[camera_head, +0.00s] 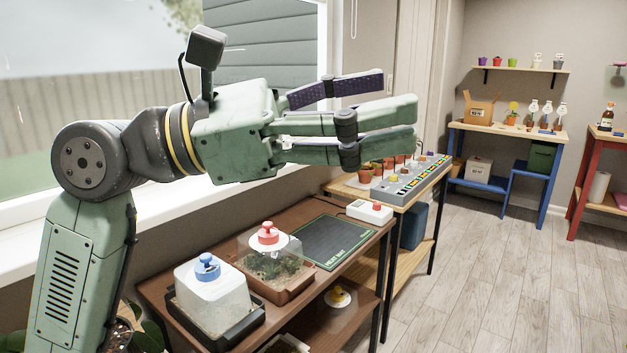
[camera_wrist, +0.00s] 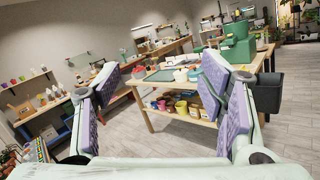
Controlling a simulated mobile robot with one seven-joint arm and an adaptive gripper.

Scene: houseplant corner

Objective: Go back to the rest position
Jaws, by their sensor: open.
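My gripper (camera_head: 398,106) is raised in the air above the brown bench in the head view, pointing to the right. Its fingers are apart and nothing is between them. In the wrist view my gripper (camera_wrist: 165,95) shows its purple-grey pads spread wide, with the room seen between them. My arm is bent, coming up at the left of the head view.
Below stands a brown bench (camera_head: 200,228) with a blue-knobbed cover (camera_head: 205,285), a red-knobbed cover (camera_head: 268,250) and a dark heat mat (camera_head: 332,242). The window is at left; the floor at right is clear.

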